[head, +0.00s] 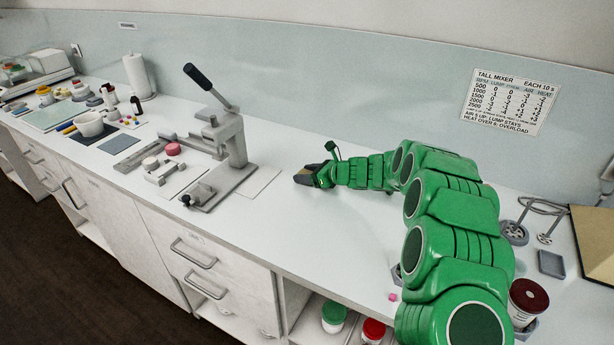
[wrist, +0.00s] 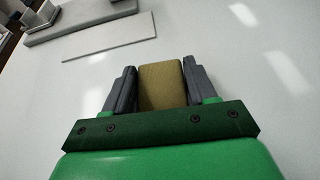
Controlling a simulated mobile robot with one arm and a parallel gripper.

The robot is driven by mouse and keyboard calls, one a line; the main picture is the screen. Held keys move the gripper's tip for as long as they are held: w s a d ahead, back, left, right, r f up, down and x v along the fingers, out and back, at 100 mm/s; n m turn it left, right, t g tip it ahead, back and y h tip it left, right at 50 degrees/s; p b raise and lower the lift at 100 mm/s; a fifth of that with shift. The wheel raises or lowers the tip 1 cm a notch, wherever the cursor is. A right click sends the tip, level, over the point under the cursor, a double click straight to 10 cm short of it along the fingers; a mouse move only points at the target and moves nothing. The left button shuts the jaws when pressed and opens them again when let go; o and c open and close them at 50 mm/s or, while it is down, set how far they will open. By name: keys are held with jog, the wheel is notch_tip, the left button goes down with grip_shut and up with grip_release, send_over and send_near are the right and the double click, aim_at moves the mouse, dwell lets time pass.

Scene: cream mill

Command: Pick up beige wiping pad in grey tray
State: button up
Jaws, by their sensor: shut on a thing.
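The beige wiping pad (wrist: 162,86) is a yellowish-tan block between the two dark grey fingers of my gripper (wrist: 160,88) in the wrist view. The fingers press on its left and right sides. In the head view my gripper (head: 306,176) is over the middle of the white counter, to the right of the press. The pad is hard to make out there. A small empty grey tray (head: 551,264) lies at the right end of the counter, far from my gripper.
A lever press (head: 229,140) stands left of my gripper, with a flat white sheet (head: 257,182) beside it. A dark-red-lidded jar (head: 527,299) and wire whisk-like tools (head: 530,222) are at the right. The counter around my gripper is clear. A small pink piece (head: 392,297) lies near the front edge.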

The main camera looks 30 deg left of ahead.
notch_tip(320, 180, up, 3)
jog(key=shift+r, duration=0.1)
jog(key=s+d+r, duration=0.8)
jog(key=s+r, duration=0.1)
jog(key=s, duration=0.2)
jog(key=shift+d+r, duration=0.35)
jog(key=shift+r, duration=0.05)
